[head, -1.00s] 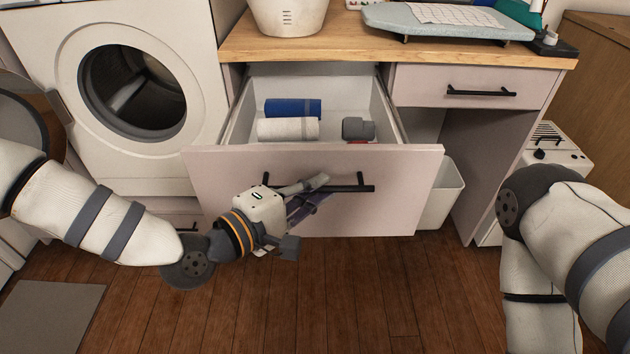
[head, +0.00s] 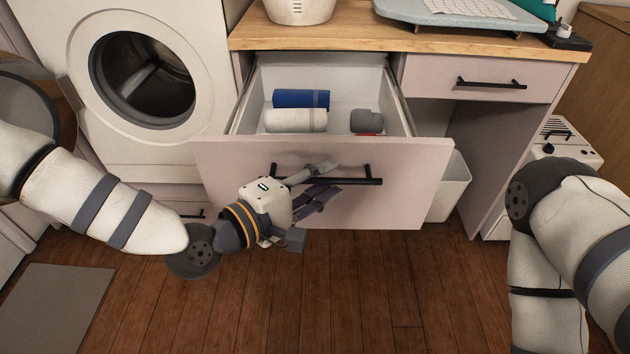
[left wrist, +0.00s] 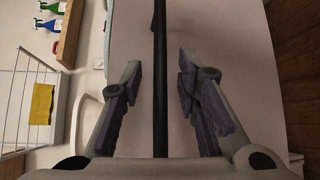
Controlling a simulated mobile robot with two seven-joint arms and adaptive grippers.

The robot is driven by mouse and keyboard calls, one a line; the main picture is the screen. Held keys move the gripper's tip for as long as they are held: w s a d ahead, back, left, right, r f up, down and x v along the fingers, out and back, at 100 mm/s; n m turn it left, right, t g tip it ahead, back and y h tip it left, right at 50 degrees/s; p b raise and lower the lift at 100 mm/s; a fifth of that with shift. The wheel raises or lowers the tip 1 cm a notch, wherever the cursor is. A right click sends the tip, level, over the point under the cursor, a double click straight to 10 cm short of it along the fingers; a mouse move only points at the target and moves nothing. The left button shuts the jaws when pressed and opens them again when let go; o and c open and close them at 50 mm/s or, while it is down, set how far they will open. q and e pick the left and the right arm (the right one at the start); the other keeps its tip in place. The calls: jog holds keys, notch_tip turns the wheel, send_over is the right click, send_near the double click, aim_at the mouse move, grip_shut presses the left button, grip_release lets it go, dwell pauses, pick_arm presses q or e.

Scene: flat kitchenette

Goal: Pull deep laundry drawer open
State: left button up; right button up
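The deep drawer (head: 415,200) stands well out from the cabinet, with its inside showing from above. Its black bar handle (head: 348,181) runs across the pale front; in the left wrist view the bar (left wrist: 160,110) runs upright through the picture. My left gripper (head: 333,178) is at the handle, one finger above the bar and one below. In the left wrist view my left gripper (left wrist: 160,68) has its fingers wide apart, with gaps between both purple pads and the bar. My right arm shows at the right, but its gripper is out of view.
The drawer holds a blue roll (head: 301,98), a white roll (head: 296,120) and a grey-and-red item (head: 367,121). A washing machine (head: 215,90) stands left. A shallow drawer (head: 478,80) is shut at right. A white bin (head: 452,185) stands underneath. The floor in front is clear.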

pick_arm(q)
jog(key=v, duration=1.1)
jog(key=shift+s+a, duration=0.3)
jog(key=s+f+m+g+y+p, duration=0.2)
jog(key=s+f+m+g+y, duration=0.45)
jog(key=s+f, duration=0.9)
jog(key=s+a+f+m+g+y, duration=0.2)
jog(key=s+a+f+g, duration=0.1)
jog(key=s+a, duration=0.4)
jog(key=s+a+f+m+g+y+p, duration=0.1)
jog(key=s+a+f+g+y, duration=0.1)
jog(key=s+a, duration=0.5)
jog(key=s+g+y, duration=0.1)
jog(key=s+g, duration=0.1)
jog(key=s, duration=0.1)
jog(key=shift+s+f+m, duration=0.2)
jog(key=shift+f+m, duration=0.15)
jog(key=shift+f, duration=0.05)
pick_arm(e)
jog(key=shift+t, duration=0.7)
jog(key=w+r, duration=0.3)
jog(key=shift+w+r, duration=0.3)
jog(key=shift+r, duration=0.05)
